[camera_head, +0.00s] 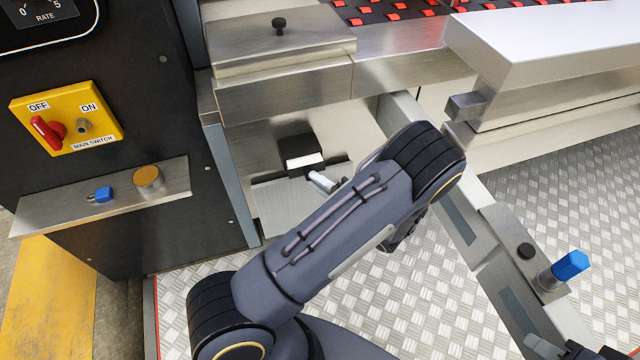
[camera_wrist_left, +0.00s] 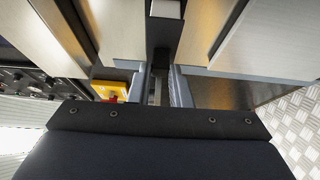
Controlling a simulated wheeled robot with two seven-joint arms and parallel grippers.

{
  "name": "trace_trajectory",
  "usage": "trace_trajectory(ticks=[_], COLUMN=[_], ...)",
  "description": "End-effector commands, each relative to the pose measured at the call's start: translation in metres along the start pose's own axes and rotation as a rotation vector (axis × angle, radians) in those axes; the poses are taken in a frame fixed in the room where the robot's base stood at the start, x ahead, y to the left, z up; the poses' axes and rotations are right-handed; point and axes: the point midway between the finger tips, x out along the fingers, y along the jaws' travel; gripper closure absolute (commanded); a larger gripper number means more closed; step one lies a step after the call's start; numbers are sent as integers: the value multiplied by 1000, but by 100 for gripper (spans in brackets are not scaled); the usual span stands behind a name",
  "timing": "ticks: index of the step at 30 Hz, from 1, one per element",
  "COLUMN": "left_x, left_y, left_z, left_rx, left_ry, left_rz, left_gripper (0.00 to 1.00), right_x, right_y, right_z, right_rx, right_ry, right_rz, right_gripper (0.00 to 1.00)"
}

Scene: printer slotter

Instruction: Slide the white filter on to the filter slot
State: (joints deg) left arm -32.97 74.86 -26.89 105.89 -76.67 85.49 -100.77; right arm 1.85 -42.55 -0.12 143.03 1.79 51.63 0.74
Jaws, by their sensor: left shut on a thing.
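My left gripper (camera_head: 324,183) is mostly hidden behind my own forearm; only a pale metal fingertip part shows, just below a black block with a white front face (camera_head: 303,160). This block and the flat pale plate (camera_head: 285,207) around it, in the recess under the metal housing, look like the white filter and its handle. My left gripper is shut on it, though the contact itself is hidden. In the left wrist view a dark bar with a white end (camera_wrist_left: 166,9) stands between pale panels. The slot cannot be made out clearly. A silver and black part that may be my right gripper (camera_head: 560,348) is cut off at the bottom right.
A metal housing (camera_head: 285,85) overhangs the recess. A black cabinet with a yellow main switch (camera_head: 67,117) stands at the left. A metal rail with a blue knob (camera_head: 570,265) runs at the right. Patterned metal floor (camera_head: 400,300) lies below.

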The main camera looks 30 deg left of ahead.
Motion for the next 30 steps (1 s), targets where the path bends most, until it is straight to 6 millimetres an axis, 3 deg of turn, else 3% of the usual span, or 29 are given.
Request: trace_trajectory(ticks=[30], left_x=[22], left_y=[0], left_z=[13], left_rx=[-1], left_ry=[1], left_rz=[1], left_gripper=[100], right_x=[-3], right_y=[-1], right_z=[-2], right_rx=[0], right_ry=[0], right_rz=[0], right_gripper=[64])
